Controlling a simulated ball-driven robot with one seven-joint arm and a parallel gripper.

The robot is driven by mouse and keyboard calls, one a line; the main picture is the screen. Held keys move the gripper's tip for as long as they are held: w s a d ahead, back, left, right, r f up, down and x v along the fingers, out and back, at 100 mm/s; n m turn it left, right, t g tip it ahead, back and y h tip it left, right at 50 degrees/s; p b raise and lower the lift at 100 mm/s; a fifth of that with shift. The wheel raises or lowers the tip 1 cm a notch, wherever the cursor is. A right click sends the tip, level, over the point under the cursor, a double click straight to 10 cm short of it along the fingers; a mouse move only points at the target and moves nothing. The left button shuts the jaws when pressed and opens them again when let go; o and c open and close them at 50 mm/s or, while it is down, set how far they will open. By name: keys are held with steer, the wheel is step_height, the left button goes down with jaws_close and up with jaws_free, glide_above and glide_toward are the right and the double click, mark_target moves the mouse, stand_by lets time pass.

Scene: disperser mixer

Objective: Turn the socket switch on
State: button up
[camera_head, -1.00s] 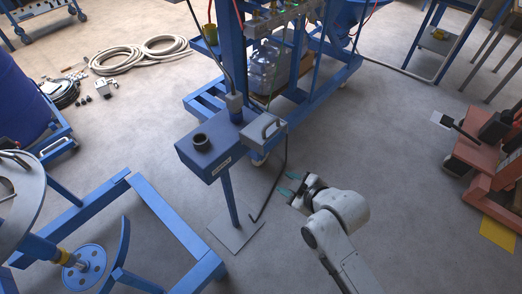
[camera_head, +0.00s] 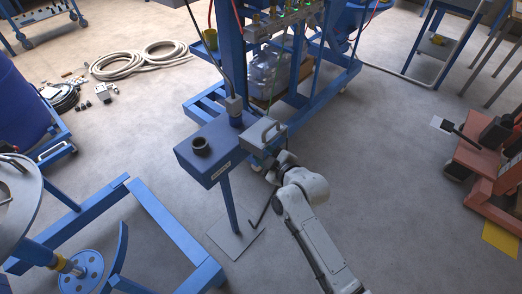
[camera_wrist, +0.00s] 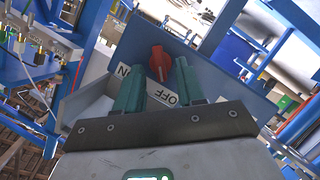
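The blue socket box (camera_head: 208,149) stands on a thin post, with a round black socket on top and a grey handled part (camera_head: 262,136) at its right. In the wrist view a red switch (camera_wrist: 159,60) sits on a blue-grey face between a white ON label (camera_wrist: 124,70) and a white OFF label (camera_wrist: 166,97). My gripper (camera_wrist: 159,66) is open, its two green fingers apart and pointing at the switch, which shows between their tips. I cannot tell whether they touch it. In the head view my gripper (camera_head: 277,166) is close below the grey part; its fingertips are hidden.
A blue frame (camera_head: 232,50) with valves and hoses stands right behind the box. A blue floor frame (camera_head: 175,230) lies at left.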

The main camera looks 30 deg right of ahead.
steer(key=shift+x, duration=0.85)
jaws_close()
